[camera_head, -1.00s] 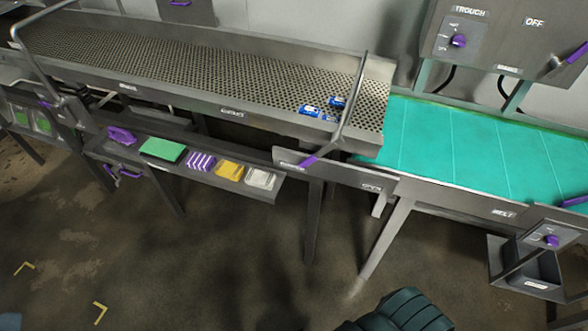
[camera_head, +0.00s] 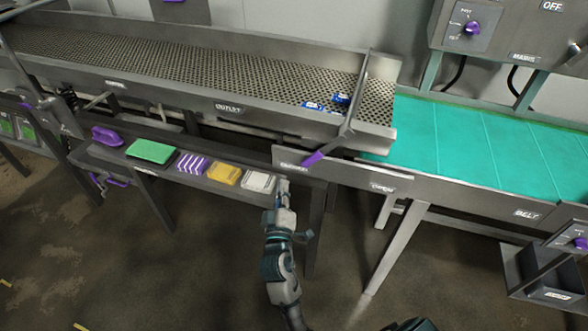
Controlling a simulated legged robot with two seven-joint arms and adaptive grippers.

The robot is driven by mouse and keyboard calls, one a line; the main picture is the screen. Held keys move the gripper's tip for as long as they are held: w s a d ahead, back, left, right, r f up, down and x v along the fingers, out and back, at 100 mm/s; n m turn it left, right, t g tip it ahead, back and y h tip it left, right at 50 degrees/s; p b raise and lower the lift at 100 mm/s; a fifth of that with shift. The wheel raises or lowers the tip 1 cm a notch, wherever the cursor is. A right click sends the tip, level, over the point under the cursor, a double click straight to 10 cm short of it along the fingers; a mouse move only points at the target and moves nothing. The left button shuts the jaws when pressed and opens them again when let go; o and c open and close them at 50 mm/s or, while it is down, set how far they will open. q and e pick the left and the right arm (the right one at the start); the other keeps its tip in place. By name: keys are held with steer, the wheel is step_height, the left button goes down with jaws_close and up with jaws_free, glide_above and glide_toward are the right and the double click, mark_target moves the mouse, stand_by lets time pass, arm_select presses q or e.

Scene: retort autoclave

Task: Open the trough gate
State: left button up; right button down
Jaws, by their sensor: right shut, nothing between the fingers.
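The trough (camera_head: 180,62) is a long perforated metal tray at the upper left, with a few blue packets (camera_head: 313,107) near its right end. At that end stands the gate, a metal bar (camera_head: 359,90) across the trough's outlet with a purple handle (camera_head: 313,158) at its lower end. The handle lies by the left end of a front plate. My right gripper (camera_head: 283,186) is in view below and left of the handle, apart from it, beside the shelf's right end. It is shut and empty. My left gripper is not in view.
A teal belt (camera_head: 470,145) runs off to the right of the trough. A shelf below holds a green pad (camera_head: 150,151), a purple-striped item (camera_head: 192,163), a yellow item (camera_head: 224,174) and a white item (camera_head: 258,182). Metal legs stand near my right arm. A control box with a purple knob (camera_head: 472,28) is at upper right.

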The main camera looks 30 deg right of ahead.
steer(key=p+x, duration=0.2)
steer(key=x, duration=0.8)
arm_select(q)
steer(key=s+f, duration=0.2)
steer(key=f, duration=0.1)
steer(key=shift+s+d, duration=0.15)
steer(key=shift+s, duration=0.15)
arm_select(e)
steer(key=s+d+f, duration=0.2)
steer(key=d+f, duration=0.1)
steer(key=shift+s+d, duration=0.1)
steer(key=shift+s, duration=0.05)
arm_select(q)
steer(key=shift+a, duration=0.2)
arm_select(e)
steer(key=shift+a+r, duration=0.15)
steer(key=shift+a, duration=0.1)
steer(key=shift+d, duration=0.1)
